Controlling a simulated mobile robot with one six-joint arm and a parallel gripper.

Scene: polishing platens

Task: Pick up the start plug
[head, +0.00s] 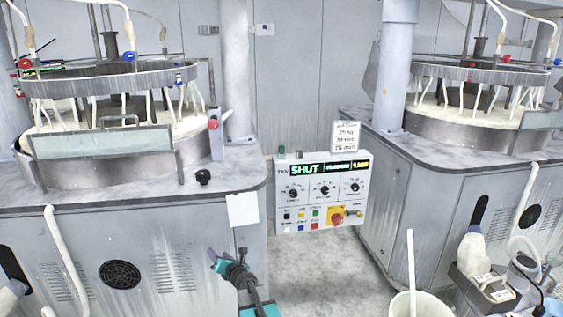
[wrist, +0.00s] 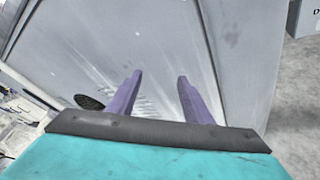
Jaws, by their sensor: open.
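A small black knob-shaped piece, which looks like the start plug (head: 203,177), stands on the grey top of the left machine near its front edge. My gripper (head: 216,258) is in front of that machine's cabinet, lower than the plug and slightly to its right in the head view. In the wrist view my gripper (wrist: 159,90) shows two purple fingers apart with nothing between them. They point toward the grey cabinet panel. The plug does not show in the wrist view.
A control box (head: 321,190) reading "SHUT" hangs between the machines. The left machine's top (head: 120,189) carries a round platen unit. A white paper (head: 242,208) hangs at its corner. A second machine (head: 455,165) stands right. A white bucket (head: 421,304) and bottles are at lower right.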

